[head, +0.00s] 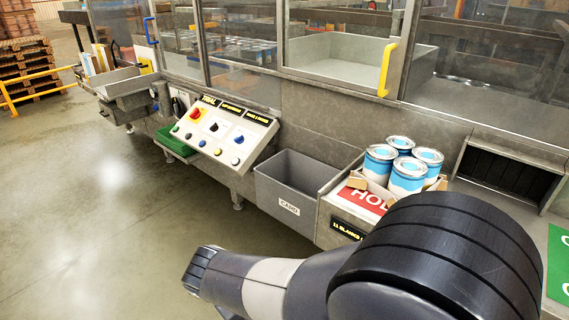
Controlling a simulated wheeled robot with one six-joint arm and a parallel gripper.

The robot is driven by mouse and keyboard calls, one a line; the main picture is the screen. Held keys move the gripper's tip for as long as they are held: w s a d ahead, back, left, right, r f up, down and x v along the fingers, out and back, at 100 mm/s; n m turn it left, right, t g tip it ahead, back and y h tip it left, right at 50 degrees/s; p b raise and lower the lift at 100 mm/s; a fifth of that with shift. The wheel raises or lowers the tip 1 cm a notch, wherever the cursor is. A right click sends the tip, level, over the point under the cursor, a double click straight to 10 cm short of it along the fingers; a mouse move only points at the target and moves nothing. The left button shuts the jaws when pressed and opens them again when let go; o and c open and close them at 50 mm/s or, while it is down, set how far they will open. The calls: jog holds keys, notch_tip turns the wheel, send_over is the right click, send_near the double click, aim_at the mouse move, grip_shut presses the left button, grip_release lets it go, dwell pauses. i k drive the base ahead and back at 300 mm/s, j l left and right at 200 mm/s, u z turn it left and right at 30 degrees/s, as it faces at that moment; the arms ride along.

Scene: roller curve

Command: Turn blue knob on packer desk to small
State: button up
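A sloped control desk (262,124) with a pale face stands left of centre in the head view, fixed along the front of the machine. On its face are a red knob on a yellow plate (196,114), a dark knob (214,127) and a small blue knob (239,139) on a white plate at the right. A row of small round buttons runs along the lower edge. The blue knob's setting and its markings are too small to read. My arm reaches in from the lower right, well short of the desk. My gripper does not show.
A grey bin (289,207) stands right of the desk, a green crate (174,141) left of it. Several blue-and-white cans (408,177) sit in a carton further right. Glazed panels with a yellow handle (387,70) rise behind. The floor at the left is clear.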

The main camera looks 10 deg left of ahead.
aim_at(239, 140)
jog(key=i+j+z, duration=0.3)
jog(key=j, duration=0.25)
jog(key=i+j+z, duration=0.15)
jog(key=i+j, duration=0.15)
jog(key=i+j+z, duration=0.15)
jog(key=j, duration=0.2)
jog(key=i+j+z, duration=0.1)
jog(key=j, duration=0.25)
jog(key=i+j+z, duration=0.15)
jog(key=j, duration=0.25)
jog(key=i+j, duration=0.15)
jog(key=j, duration=0.25)
jog(key=i+j, duration=0.15)
jog(key=j, duration=0.2)
jog(key=i+j, duration=0.15)
jog(key=j, duration=0.25)
jog(key=i+j, duration=0.15)
jog(key=j, duration=0.2)
jog(key=i+j, duration=0.15)
jog(key=j, duration=0.25)
jog(key=z, duration=0.05)
